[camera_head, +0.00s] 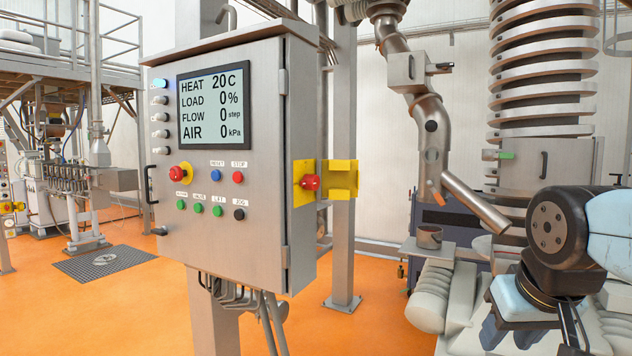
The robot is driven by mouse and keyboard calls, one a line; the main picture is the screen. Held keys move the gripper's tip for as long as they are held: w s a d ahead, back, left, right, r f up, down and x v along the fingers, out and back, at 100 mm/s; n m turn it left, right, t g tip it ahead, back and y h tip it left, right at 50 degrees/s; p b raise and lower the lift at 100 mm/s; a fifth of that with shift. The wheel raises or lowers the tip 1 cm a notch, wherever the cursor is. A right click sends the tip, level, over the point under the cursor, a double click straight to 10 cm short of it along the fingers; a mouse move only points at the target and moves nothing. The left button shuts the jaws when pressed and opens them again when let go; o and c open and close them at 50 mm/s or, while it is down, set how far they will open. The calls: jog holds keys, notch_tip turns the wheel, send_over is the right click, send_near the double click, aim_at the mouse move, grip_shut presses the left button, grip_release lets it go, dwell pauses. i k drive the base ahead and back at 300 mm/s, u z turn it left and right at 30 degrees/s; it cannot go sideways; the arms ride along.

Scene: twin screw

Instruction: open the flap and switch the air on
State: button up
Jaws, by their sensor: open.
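A grey control cabinet (232,228) stands left of centre. Its screen (213,105) reads AIR 0 kPa, with HEAT 20 C, LOAD 0 % and FLOW 0 step. On its right side is a yellow fitting (303,168) with a red knob (311,183). A yellow plate (343,166) with raised edges shows just right of the knob, in front of the grey post. I cannot tell which part is the flap, or whether it is open. A dark and pale-blue arm joint, mine, shows at the lower right, apart from the cabinet.
The cabinet front has a red mushroom button (181,170), several small buttons and a black handle (151,186). A grey post (342,255) stands behind it. A bent metal pipe (428,115) hangs right of centre. Orange floor (130,310) is clear at lower left.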

aim_at(309, 182)
jog(key=i, duration=0.85)
jog(key=z, duration=0.05)
